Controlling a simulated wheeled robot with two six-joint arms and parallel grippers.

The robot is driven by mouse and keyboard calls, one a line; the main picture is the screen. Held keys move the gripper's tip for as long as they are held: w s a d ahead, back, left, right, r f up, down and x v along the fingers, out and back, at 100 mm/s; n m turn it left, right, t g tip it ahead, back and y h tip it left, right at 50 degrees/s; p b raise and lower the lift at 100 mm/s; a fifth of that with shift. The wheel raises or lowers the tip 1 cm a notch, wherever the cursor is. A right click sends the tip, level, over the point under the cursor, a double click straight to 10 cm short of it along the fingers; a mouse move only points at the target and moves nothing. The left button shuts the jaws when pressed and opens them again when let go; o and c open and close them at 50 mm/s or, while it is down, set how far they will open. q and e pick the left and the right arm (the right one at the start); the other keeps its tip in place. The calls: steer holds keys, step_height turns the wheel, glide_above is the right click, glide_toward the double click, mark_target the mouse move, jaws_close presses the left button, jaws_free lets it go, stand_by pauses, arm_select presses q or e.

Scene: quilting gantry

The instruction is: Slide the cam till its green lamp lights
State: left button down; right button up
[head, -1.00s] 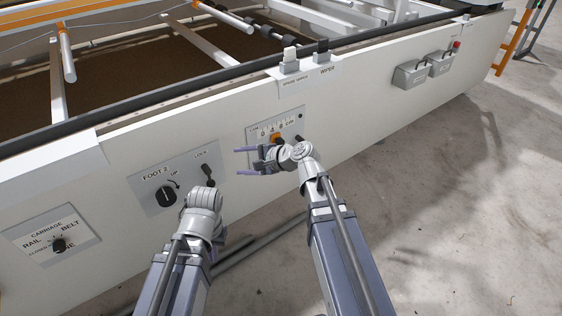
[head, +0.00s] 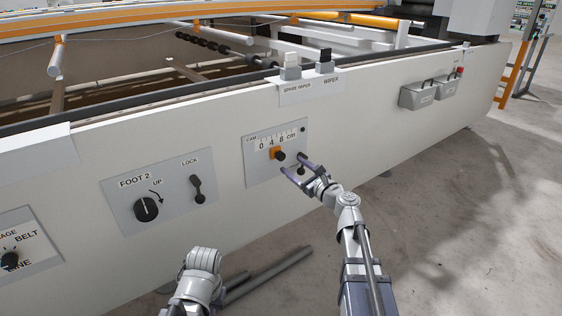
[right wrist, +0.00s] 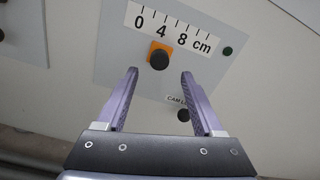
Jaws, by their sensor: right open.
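The cam (head: 277,154) is an orange slider block with a black knob, under a 0-4-8 cm scale on a grey plate. In the right wrist view the cam (right wrist: 159,58) stands about below the 4. The lamp (right wrist: 228,51) at the plate's upper right is dark green and looks unlit; it is a small dark dot in the head view (head: 303,129). My right gripper (head: 294,167) is open and empty, its two purple fingers pointing at the plate. In the right wrist view the knob lies just beyond the fingertips, between them. My left gripper's fingers are not visible.
A dark knob (right wrist: 184,115) labelled "CAM L...", partly cut off, sits below the scale near the right finger. Left along the panel are the LOCK lever (head: 197,188) and FOOT 2 dial (head: 146,208).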

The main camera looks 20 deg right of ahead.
mark_target(283, 158)
steer(key=x, duration=0.7)
steer(key=shift+w+a, duration=0.15)
steer(key=shift+w, duration=0.2)
jaws_close()
stand_by(0.5)
